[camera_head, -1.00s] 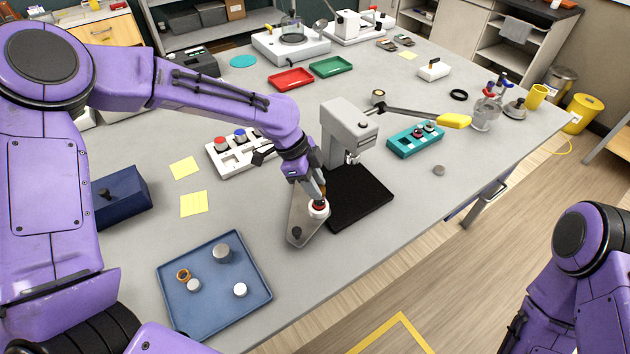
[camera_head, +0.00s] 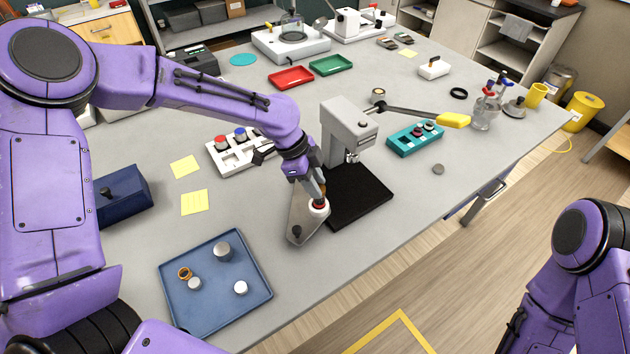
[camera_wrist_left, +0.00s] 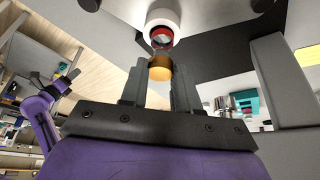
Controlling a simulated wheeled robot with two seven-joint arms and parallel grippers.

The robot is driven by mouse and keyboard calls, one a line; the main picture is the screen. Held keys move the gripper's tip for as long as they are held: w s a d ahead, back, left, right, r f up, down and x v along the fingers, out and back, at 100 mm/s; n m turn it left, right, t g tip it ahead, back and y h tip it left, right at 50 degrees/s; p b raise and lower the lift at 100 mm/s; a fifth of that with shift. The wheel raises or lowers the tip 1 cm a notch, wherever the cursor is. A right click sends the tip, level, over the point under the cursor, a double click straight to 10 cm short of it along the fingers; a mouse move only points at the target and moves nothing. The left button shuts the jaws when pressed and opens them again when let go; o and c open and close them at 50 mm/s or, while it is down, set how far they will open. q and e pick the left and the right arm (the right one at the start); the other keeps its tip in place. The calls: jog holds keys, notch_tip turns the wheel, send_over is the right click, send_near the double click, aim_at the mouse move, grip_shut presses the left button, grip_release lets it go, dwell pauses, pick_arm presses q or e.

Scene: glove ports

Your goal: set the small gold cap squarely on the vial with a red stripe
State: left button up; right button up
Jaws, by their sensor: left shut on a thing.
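The vial with a red stripe (camera_wrist_left: 161,37) sits in a round white holder (camera_wrist_left: 163,17) in the left wrist view. In the head view its red part (camera_head: 318,205) shows just below my left gripper (camera_head: 321,191). My left gripper (camera_wrist_left: 160,88) is shut on the small gold cap (camera_wrist_left: 160,68). In the wrist view the cap is between the fingertips, close to the vial's end; I cannot tell whether they touch. My right arm is at the lower right in the head view; its jaw state is unclear.
The holder is on a grey plate (camera_head: 306,226) beside the press (camera_head: 346,128) and its black base (camera_head: 360,196). A blue tray (camera_head: 250,306) holds a gold ring (camera_head: 184,273) and several pale pieces. A white rack (camera_head: 226,160) and teal rack (camera_head: 405,148) stand nearby.

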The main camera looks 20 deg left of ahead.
pick_arm(q)
jog(key=shift+p, duration=0.3)
jog(key=shift+f+b, duration=0.7)
jog(key=shift+f, duration=0.5)
jog(key=o, duration=1.1)
jog(key=shift+c, duration=0.2)
jog(key=shift+r, duration=0.1)
jog(key=shift+a+r, duration=0.15)
jog(key=shift+r, duration=0.15)
jog(key=b+v, duration=0.2)
jog(key=v, duration=0.7)
jog(key=shift+r, duration=0.35)
